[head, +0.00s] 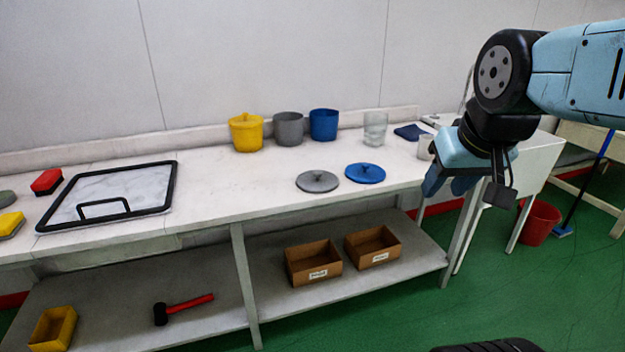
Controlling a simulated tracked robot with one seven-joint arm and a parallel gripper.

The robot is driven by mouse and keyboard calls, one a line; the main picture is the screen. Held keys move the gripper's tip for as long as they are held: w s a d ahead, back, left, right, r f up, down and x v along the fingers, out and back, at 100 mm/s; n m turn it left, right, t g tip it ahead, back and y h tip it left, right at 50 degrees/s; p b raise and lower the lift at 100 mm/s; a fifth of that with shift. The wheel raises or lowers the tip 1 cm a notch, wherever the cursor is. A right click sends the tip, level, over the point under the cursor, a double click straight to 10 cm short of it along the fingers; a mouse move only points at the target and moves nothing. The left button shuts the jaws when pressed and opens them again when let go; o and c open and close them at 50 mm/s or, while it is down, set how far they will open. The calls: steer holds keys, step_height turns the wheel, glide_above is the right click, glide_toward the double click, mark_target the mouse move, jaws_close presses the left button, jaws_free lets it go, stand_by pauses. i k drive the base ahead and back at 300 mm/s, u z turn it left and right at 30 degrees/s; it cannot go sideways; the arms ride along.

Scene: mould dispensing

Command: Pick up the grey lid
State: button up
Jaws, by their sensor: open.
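The grey lid (317,182) lies flat on the white table, near its front edge, with its small knob facing up. The blue lid (365,173) lies close to its right. Behind the lids stand an open grey pot (289,129), an open blue pot (323,125) and a yellow pot (246,132) with its lid on.
A glass jar (375,129) and a dark blue cloth (411,132) are at the table's back right. A black-framed tray (108,195) is at the left. Two cardboard boxes (313,263) and a mallet (183,309) are on the lower shelf. The tabletop between tray and grey lid is clear.

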mark_target(311, 181)
steer(key=z, duration=0.1)
steer(key=i, duration=1)
steer(key=u, duration=0.1)
